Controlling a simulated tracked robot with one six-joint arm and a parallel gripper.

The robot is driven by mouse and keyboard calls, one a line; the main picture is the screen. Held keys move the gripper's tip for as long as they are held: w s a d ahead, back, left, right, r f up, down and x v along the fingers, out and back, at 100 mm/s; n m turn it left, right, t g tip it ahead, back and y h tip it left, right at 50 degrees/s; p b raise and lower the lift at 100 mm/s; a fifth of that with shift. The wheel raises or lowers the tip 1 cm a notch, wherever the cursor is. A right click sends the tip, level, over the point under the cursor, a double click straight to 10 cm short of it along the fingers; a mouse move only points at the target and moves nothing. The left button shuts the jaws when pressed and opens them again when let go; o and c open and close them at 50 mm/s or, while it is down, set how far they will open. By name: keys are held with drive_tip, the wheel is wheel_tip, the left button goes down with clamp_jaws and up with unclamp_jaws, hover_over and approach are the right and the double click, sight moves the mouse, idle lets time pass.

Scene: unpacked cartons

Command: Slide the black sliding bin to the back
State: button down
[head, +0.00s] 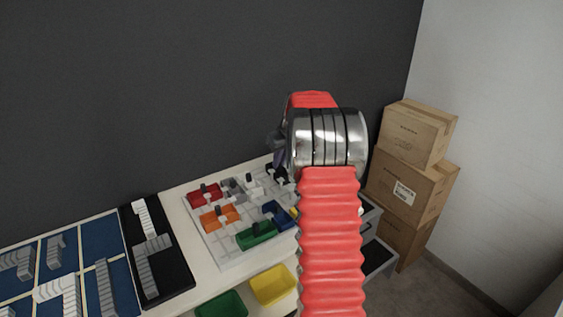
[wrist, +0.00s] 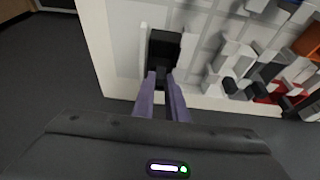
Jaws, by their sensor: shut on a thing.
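The black sliding bin (wrist: 165,47) stands in a slot of the white grid board (wrist: 120,48), close to the board's edge in the wrist view. My gripper (wrist: 160,82) is shut on the bin's dark upright handle, with its two purple fingers on either side. In the head view the black bin (head: 273,170) shows only in part at the board's far right, by the dark wall. My gripper (head: 279,158) is there too, mostly hidden behind my arm. The white board (head: 213,243) lies on the pale table.
Other bins on the board are red (head: 205,196), orange (head: 220,217), green (head: 257,236), blue (head: 277,213), grey (head: 232,187) and white (head: 252,186). A black tray (head: 176,283) lies left. Cartons (head: 412,185) are stacked right. A yellow bin (head: 273,286) is below the front edge.

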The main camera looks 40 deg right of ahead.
drive_tip(key=c, duration=1.8)
unclamp_jaws()
drive_tip(key=shift+w, duration=0.2)
drive_tip(key=shift+o, duration=0.2)
drive_tip(key=shift+r, duration=0.15)
drive_tip(key=v, duration=1.3)
drive_tip(key=shift+s+r, duration=0.15)
drive_tip(key=shift+r, duration=0.05)
